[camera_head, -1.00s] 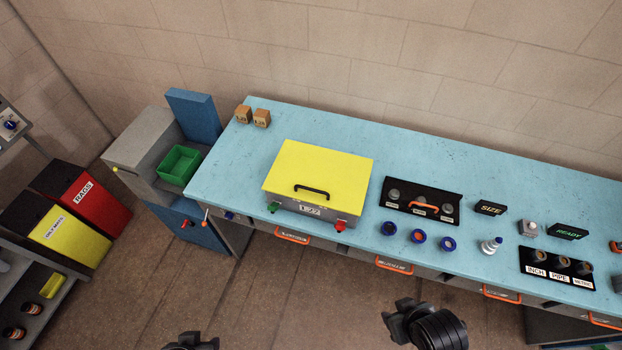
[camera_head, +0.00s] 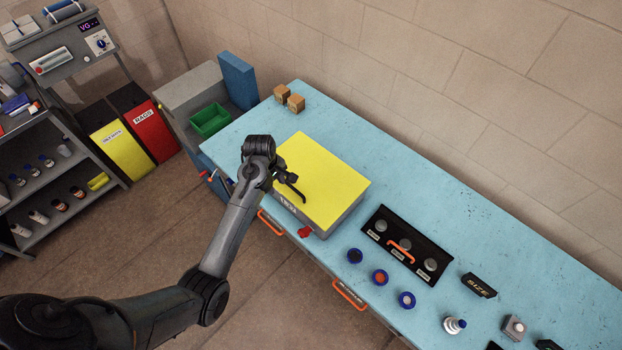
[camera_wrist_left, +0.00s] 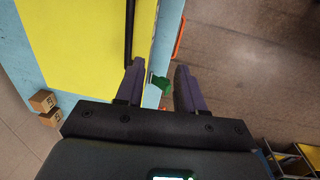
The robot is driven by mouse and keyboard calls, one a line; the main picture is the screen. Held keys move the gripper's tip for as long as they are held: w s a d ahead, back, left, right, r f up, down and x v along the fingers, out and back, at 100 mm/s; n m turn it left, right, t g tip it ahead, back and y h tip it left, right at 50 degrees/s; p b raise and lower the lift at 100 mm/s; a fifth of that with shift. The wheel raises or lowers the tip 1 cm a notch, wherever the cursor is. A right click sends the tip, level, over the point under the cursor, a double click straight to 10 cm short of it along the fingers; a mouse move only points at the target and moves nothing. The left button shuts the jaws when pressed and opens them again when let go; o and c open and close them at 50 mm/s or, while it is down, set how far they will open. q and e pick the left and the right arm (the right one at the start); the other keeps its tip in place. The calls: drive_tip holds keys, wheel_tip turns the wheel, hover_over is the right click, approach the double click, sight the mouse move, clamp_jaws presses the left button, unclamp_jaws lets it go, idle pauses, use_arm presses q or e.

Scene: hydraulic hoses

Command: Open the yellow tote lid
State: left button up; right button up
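The tote's flat yellow lid (camera_head: 325,175) lies shut on its grey body (camera_head: 338,222) on the blue bench; the lid also fills the upper left of the left wrist view (camera_wrist_left: 75,50). A black bar handle (camera_head: 298,193) is on the lid near its front edge. My left gripper (camera_head: 284,178) is over the front left part of the lid, close to the handle. In the left wrist view its fingers (camera_wrist_left: 158,78) are apart with nothing held, and the handle (camera_wrist_left: 129,30) runs up from the left finger. Whether they touch is unclear. My right gripper is not in view.
Wooden blocks (camera_head: 296,102) stand behind.

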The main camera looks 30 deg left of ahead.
sight(287, 183)
use_arm(q)
drive_tip(key=w+r+t, duration=0.1)
drive_tip(key=w+r, duration=0.2)
drive_tip(key=r, duration=0.1)
drive_tip(key=f, duration=0.3)
drive_tip(key=w+f+p, duration=0.1)
drive_tip(key=f, duration=0.2)
drive_tip(key=w+f, duration=0.1)
drive_tip(key=f, duration=0.3)
drive_tip(key=shift+w+a, duration=0.2)
clamp_jaws()
